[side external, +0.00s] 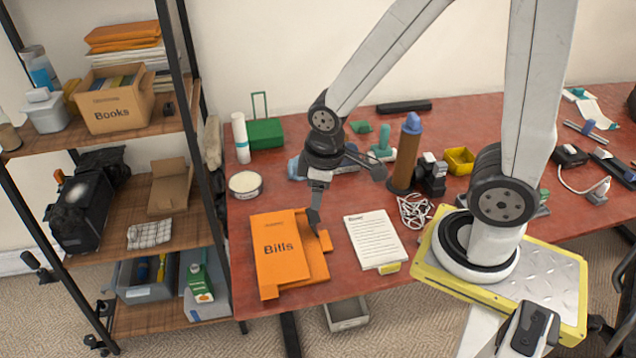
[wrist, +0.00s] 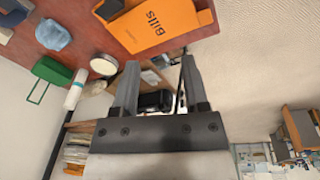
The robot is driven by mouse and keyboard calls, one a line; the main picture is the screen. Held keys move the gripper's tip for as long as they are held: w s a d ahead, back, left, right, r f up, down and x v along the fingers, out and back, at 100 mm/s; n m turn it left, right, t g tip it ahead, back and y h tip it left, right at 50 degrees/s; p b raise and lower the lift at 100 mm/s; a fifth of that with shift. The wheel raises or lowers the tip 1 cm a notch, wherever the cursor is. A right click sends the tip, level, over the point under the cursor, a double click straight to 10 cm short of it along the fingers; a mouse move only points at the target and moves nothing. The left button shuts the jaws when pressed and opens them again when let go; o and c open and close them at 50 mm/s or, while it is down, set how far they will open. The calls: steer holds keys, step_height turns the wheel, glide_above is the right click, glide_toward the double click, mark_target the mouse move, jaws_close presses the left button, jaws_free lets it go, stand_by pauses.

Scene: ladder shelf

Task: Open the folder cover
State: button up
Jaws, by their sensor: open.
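The orange folder, labelled "Bills" (side external: 282,262), lies flat on the red table near its front left. Its cover lies over the back part, whose orange edge and tab show to the right and at the lower left. My gripper (side external: 314,218) points down at the folder's upper right side, and I cannot tell from this view whether it touches. In the wrist view the folder (wrist: 152,27) lies beyond the fingertips, at the top of the picture. My gripper (wrist: 160,63) is open there, with nothing between its fingers.
A printed notepad (side external: 375,240) lies just right of the folder. A round white-topped tin (side external: 245,185), a white bottle (side external: 241,138) and a green box (side external: 265,133) stand behind it. A brown cylinder with a blue top (side external: 406,155) stands further right. The ladder shelf (side external: 125,215) is left of the table.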

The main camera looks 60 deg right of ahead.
steer(key=m, duration=0.1)
steer(key=d+m, duration=0.1)
steer(key=m, duration=0.1)
steer(key=r+m+t, duration=0.1)
steer(key=shift+s+d+m, duration=0.1)
steer(key=shift+d+m, duration=0.2)
steer(key=shift+a+f, duration=0.1)
steer(key=c, duration=0.7)
steer(key=shift+a+f, duration=0.15)
jaws_close()
steer(key=s+a+f+n+t+h, duration=0.1)
steer(key=a+f+n+t+h, duration=0.3)
steer(key=a+f+n, duration=1.6)
steer(key=n+h, duration=0.3)
steer(key=n, duration=0.4)
steer(key=shift+s+a+f+t, duration=0.15)
steer(key=shift+s+t, duration=0.15)
steer(key=shift+t, duration=0.1)
